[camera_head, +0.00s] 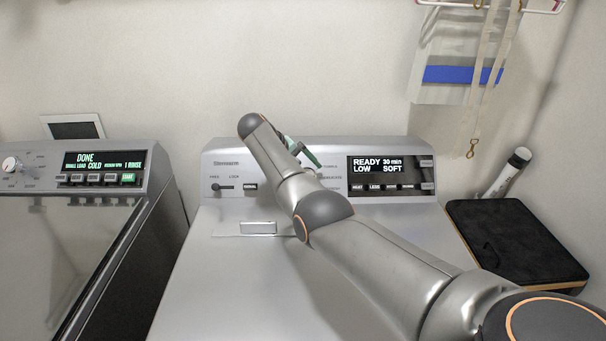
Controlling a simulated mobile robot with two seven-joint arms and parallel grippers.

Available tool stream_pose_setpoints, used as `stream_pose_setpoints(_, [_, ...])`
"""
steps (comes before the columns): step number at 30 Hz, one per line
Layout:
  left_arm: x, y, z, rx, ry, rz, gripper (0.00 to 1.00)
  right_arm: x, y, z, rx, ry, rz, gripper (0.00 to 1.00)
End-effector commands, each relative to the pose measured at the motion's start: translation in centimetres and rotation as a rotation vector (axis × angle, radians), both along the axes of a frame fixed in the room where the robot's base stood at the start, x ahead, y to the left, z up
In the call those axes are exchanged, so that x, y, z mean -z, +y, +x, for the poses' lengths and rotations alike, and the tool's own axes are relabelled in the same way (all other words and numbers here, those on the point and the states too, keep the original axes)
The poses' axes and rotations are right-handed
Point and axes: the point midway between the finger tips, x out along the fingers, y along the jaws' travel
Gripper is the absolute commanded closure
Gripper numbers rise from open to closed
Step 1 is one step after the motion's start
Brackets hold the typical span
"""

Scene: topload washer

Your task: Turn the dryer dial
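The middle grey machine (240,285) has a display (390,166) reading READY, 30 min, LOW, SOFT, with a row of buttons below it. My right arm reaches from the lower right across its top to the control panel. My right gripper (303,151) is at the panel, left of the display; only part of it shows, with dark green finger parts beside the wrist. The dryer dial is not visible; my arm and gripper cover that part of the panel. I cannot tell whether the fingers touch or hold anything. My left gripper is not in view.
A second machine (160,172) stands at left, with a white dial (11,163), a display (105,160) reading DONE and a glass lid. A black-topped board (510,235) and a white cylinder (507,172) are at right.

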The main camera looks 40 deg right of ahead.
Motion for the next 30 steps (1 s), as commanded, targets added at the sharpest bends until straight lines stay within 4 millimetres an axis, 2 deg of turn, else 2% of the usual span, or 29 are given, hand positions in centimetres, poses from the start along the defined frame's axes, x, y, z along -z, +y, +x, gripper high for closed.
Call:
stream_pose_setpoints(8, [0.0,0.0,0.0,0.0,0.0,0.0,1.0,-0.7,0.6,0.1,-0.002,-0.002,-0.001,0.05])
stream_pose_setpoints(21, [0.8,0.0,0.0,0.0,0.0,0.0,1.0,-7.5,6.0,0.4,-0.002,-0.005,0.0,0.05])
stream_pose_setpoints(25, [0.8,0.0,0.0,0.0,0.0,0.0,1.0,-8.9,7.2,0.5,-0.002,-0.002,-0.001,0.05])
stream_pose_setpoints(30, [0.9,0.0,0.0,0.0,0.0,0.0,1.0,-9.7,7.8,0.5,-0.001,-0.001,0.0,0.05])
